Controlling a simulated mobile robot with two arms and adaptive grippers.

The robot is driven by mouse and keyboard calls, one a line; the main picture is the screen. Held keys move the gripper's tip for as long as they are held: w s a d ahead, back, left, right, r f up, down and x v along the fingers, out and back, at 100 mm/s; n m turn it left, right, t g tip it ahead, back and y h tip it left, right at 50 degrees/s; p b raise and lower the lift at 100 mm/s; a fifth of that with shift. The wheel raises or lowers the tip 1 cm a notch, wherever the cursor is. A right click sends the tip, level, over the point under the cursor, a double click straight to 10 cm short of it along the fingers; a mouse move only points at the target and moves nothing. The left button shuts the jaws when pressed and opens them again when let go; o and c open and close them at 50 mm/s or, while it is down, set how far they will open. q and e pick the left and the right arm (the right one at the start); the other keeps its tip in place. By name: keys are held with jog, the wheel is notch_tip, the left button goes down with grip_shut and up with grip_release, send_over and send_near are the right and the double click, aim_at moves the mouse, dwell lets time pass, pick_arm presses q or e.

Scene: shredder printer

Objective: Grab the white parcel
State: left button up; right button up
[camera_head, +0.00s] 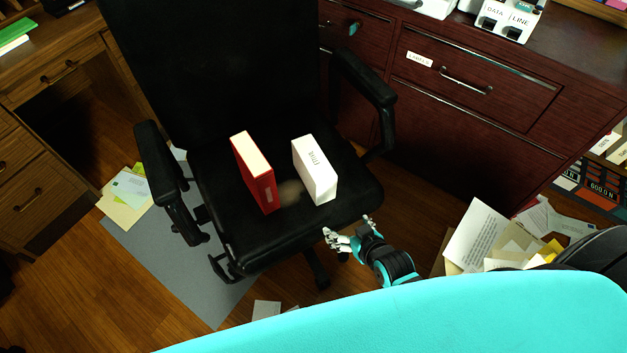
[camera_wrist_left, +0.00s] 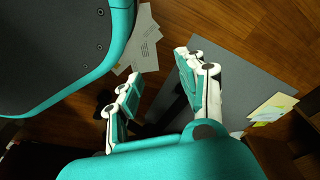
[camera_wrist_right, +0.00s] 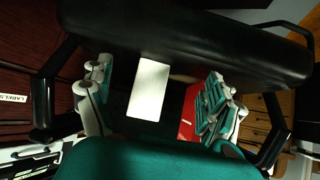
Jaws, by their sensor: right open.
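The white parcel (camera_head: 315,170) stands upright on the seat of the black office chair (camera_head: 230,225), to the right of a red box (camera_head: 255,172). My right gripper (camera_head: 349,228) is open and empty just in front of the seat, below and to the right of the parcel. In the right wrist view the parcel (camera_wrist_right: 148,90) lies beyond and between the spread fingers of my right gripper (camera_wrist_right: 155,90), apart from them. In the left wrist view my left gripper (camera_wrist_left: 158,78) is open and empty above the floor; it is not in the head view.
The chair's armrests (camera_head: 168,175) flank the seat. A red-brown cabinet (camera_head: 470,120) stands behind on the right, and a wooden desk (camera_head: 50,100) on the left. Papers (camera_head: 490,235) lie on the floor at right. A grey mat (camera_head: 170,260) lies under the chair.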

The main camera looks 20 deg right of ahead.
jog(key=w+r+t+b, duration=0.3)
jog(key=w+r, duration=0.1)
jog(key=r, duration=0.8)
jog(key=b, duration=0.3)
send_near(315, 160)
jog(key=w, duration=0.1)
jog(key=w+f, duration=0.1)
jog(key=w, duration=0.1)
jog(key=shift+d+t+y, duration=0.1)
jog(key=shift+t+y, duration=0.2)
jog(key=b+x, duration=0.1)
jog(key=x, duration=0.4)
jog(key=shift+f+b, duration=0.4)
jog(key=shift+w+f, duration=0.1)
jog(key=shift+w, duration=0.2)
jog(key=shift+a, duration=0.25)
jog(key=c, duration=1.7)
pick_arm(q)
jog(key=w+r, duration=0.3)
jog(key=r, duration=0.5)
jog(key=w+r+t, duration=0.1)
jog(key=w+r, duration=0.2)
jog(key=r, duration=0.5)
jog(key=shift+d+r, duration=0.3)
jog(key=shift+d, duration=0.05)
pick_arm(e)
jog(key=shift+c, duration=0.3)
jog(key=shift+r, duration=0.25)
